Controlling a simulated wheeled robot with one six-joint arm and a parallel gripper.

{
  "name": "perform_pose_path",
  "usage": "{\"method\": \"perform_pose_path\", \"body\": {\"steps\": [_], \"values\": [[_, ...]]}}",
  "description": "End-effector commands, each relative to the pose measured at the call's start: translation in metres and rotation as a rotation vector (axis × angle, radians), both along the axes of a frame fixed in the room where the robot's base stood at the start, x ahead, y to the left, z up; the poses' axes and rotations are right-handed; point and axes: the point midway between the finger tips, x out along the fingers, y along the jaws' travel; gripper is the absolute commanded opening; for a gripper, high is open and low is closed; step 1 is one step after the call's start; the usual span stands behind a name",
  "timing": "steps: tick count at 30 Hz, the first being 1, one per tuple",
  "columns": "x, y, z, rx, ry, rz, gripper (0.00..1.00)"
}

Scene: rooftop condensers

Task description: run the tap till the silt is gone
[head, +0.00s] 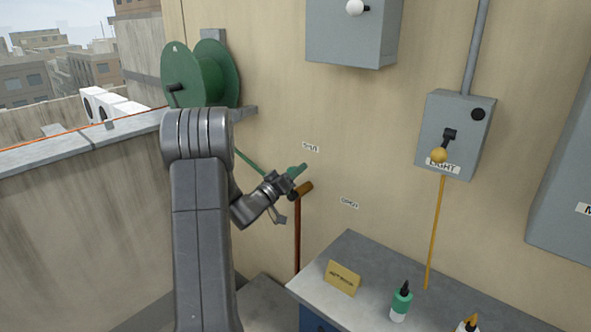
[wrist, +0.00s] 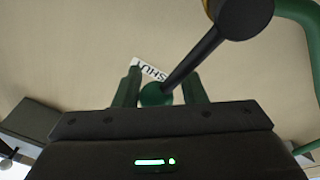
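The tap (head: 304,188) is brass-coloured, on a reddish-brown upright pipe (head: 297,238) against the wall. In the wrist view its dark lever (wrist: 195,58) slopes down to a green knob (wrist: 155,95), beside the SHUT label (wrist: 150,70). The SHUT label (head: 310,147) and the OPEN label (head: 348,202) show in the head view. My gripper (wrist: 161,88) has its green fingers apart, one on each side of the knob. A gap shows on the right; contact on the left is unclear. My gripper (head: 294,177) partly covers the tap in the head view. I see no water or silt.
A green hose reel (head: 212,75) hangs at upper left above the parapet (head: 70,150). A grey switch box (head: 455,130) is on the wall.

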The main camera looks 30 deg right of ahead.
Motion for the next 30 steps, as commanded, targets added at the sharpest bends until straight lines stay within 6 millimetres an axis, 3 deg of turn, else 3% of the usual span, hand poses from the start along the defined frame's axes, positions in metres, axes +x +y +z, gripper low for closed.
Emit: {"method": "perform_pose_path", "body": {"steps": [10, 14, 30], "values": [[0.001, 0.0, 0.005, -0.008, -0.009, 0.0, 0.5], [-0.002, 0.009, 0.003, -0.009, -0.01, 0.001, 0.5], [-0.04, 0.108, -0.025, -0.007, -0.007, 0.004, 0.5]]}}
